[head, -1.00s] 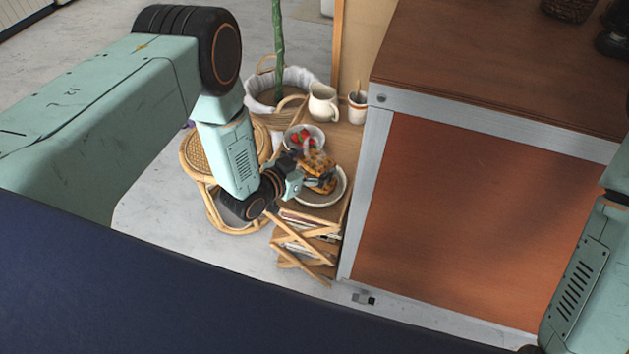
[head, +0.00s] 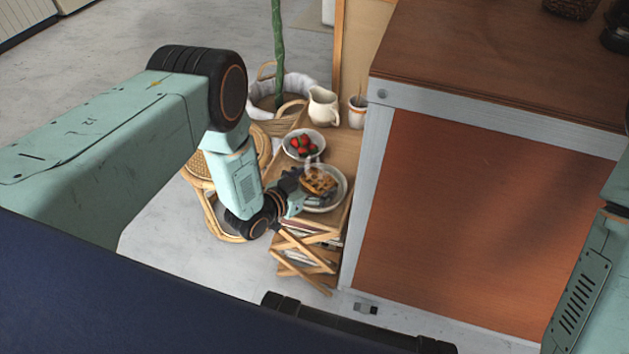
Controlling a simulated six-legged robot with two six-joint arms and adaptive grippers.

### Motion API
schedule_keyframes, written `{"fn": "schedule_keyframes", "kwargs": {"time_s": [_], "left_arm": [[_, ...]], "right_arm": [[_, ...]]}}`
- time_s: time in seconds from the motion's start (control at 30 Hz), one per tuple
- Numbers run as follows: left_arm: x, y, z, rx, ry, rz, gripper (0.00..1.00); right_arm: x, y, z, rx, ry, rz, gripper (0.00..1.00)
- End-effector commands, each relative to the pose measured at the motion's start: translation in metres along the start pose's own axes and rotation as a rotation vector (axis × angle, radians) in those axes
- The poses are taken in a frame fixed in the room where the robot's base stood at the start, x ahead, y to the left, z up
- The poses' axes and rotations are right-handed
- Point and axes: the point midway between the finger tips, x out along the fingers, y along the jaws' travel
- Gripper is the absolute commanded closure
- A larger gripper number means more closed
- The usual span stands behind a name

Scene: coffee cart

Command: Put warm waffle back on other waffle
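A golden-brown waffle (head: 320,180) lies low over a pale round plate (head: 338,200) on the small wooden table, with faint steam above it. A second waffle under it cannot be made out clearly. My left gripper (head: 304,190) is at the plate's left side, its dark fingers beside the waffle's left and near edges. I cannot tell whether they still grip it. My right arm shows at the right edge, but its gripper is out of view.
A bowl of strawberries (head: 304,143) stands just behind the plate. A cream jug (head: 323,106) and a cup (head: 357,112) are farther back. The cart's orange-brown side panel (head: 470,225) rises close on the right. A rattan stool (head: 199,180) is at left.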

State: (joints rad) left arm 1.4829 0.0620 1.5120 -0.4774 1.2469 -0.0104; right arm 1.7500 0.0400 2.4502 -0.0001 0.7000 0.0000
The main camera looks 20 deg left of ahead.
Motion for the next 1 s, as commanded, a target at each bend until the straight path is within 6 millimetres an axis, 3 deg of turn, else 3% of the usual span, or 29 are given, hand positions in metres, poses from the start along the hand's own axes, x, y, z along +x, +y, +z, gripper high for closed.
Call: {"fn": "schedule_keyframes", "kwargs": {"time_s": [0.1, 0.53, 1.0], "left_arm": [[0.0, 0.0, -0.001, 0.0, 0.0, 0.0, 0.0], [-0.002, 0.0, -0.006, 0.0, 0.001, 0.0, 0.0], [-0.093, -0.001, -0.006, -0.003, -0.003, -0.002, 0.0]], "right_arm": [[0.0, 0.0, 0.0, 0.0, 0.0, 0.0, 1.0], [-0.005, 0.0, 0.0, 0.0, 0.0, 0.0, 1.0], [-0.04, 0.0, 0.0, 0.0, 0.0, 0.0, 1.0]]}}
